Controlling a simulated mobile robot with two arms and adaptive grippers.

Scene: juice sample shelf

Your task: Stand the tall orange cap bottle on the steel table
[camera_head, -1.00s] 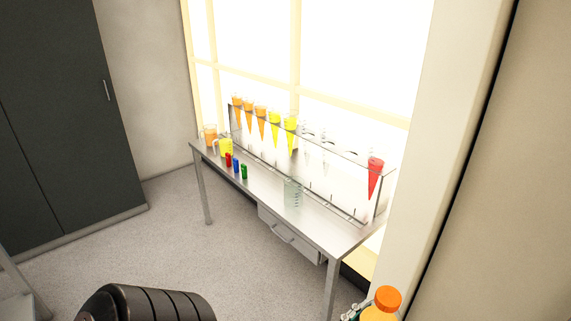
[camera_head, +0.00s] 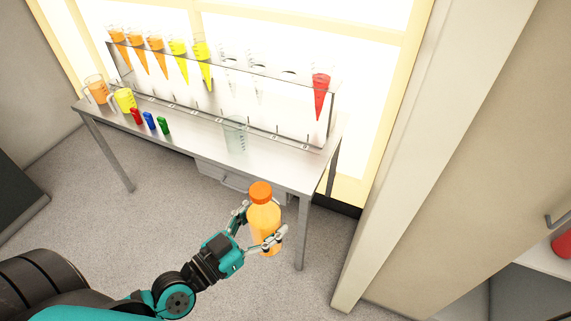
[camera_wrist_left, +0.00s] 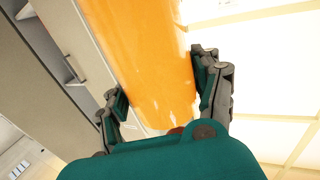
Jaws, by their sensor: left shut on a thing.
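The tall orange cap bottle (camera_head: 264,215) holds orange liquid and is upright in my left gripper (camera_head: 258,234). My left gripper is shut around the bottle's lower body, in front of the table's near edge. In the left wrist view the bottle (camera_wrist_left: 152,60) lies between the two fingers (camera_wrist_left: 160,90), its top and cap out of frame. The steel table (camera_head: 207,151) stands behind the bottle, under a bright window. My right gripper is not in view.
A rack (camera_head: 225,58) of conical tubes with orange, yellow and red liquid stands along the table's back. An empty beaker (camera_head: 235,134) stands mid-table. Two filled jugs and small red, blue and green items are at the left. The table's right front is bare.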

